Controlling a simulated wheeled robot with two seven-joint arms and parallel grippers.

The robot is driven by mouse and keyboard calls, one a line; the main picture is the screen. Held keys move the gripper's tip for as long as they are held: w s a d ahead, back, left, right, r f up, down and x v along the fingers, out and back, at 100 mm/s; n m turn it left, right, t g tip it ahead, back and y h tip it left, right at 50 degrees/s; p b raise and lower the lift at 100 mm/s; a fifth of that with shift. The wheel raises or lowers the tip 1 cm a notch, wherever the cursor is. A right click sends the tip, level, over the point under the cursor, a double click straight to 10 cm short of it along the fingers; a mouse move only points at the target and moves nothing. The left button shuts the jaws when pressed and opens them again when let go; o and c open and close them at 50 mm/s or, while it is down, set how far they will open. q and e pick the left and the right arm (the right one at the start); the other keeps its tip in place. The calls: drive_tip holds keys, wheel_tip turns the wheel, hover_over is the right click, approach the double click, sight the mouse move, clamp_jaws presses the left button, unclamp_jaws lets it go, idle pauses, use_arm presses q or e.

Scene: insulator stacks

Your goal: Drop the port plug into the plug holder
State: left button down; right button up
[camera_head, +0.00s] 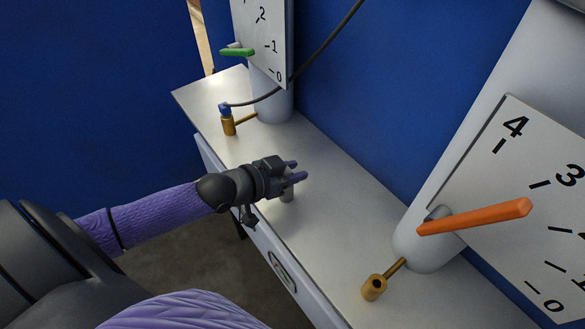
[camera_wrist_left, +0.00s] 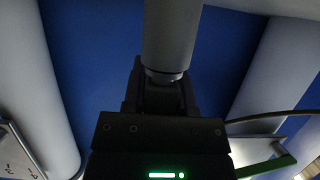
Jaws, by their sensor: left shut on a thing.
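In the left wrist view the grey cylinder (camera_wrist_left: 170,35) runs from the top edge to a rim close to the jaws. My right gripper is in neither view.
A brass port (camera_head: 228,125) with a blue cabled plug (camera_head: 224,109) stands at the far left. An open brass port (camera_head: 374,288) is at the near right. White dial boards with a green lever (camera_head: 237,52) and an orange lever (camera_head: 475,216) stand along the blue wall.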

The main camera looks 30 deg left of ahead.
use_arm(q)
drive_tip(key=shift+c, duration=1.6)
unclamp_jaws()
drive_tip(key=p+v, duration=0.3)
drive_tip(key=v, duration=0.6)
drive_tip(key=shift+s, duration=0.35)
drive_tip(key=shift+a, duration=0.2)
